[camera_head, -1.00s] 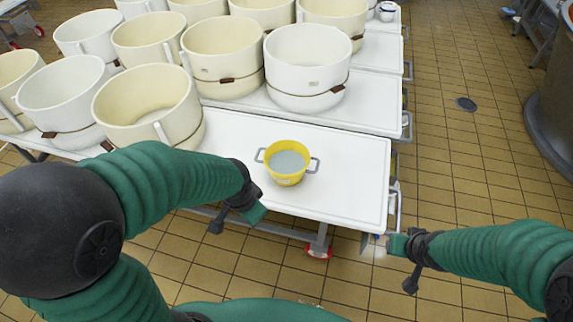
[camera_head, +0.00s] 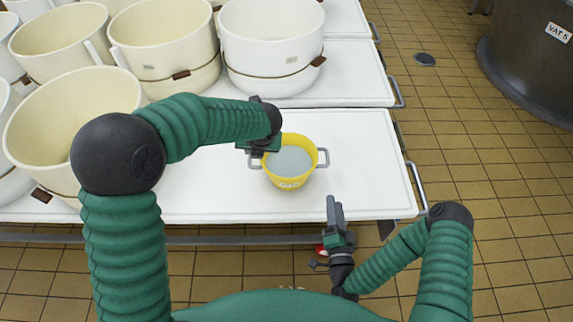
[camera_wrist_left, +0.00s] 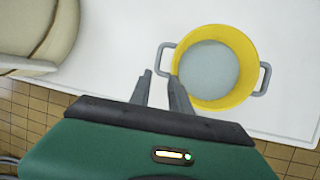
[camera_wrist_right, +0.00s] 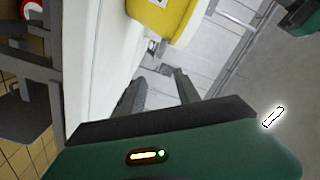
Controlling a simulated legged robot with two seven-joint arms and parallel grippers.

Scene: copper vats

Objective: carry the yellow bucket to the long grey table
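The yellow bucket (camera_head: 289,162) stands upright on a white-topped table (camera_head: 350,150) near its front edge. It has two grey side handles and a flat grey surface inside. My left gripper (camera_head: 256,146) is at the bucket's left side; in the left wrist view its open fingers (camera_wrist_left: 160,78) are just beside the left handle (camera_wrist_left: 165,58), and I cannot tell if they touch it. My right gripper (camera_head: 334,203) is open and empty in front of the table edge, below and right of the bucket, which also shows in the right wrist view (camera_wrist_right: 165,15). I cannot identify a long grey table.
Several large cream and white tubs (camera_head: 272,45) crowd the tables behind and left of the bucket. A dark vat (camera_head: 530,60) marked VAT 5 stands at the upper right. The tiled floor (camera_head: 470,150) to the right is clear apart from a round drain (camera_head: 425,59).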

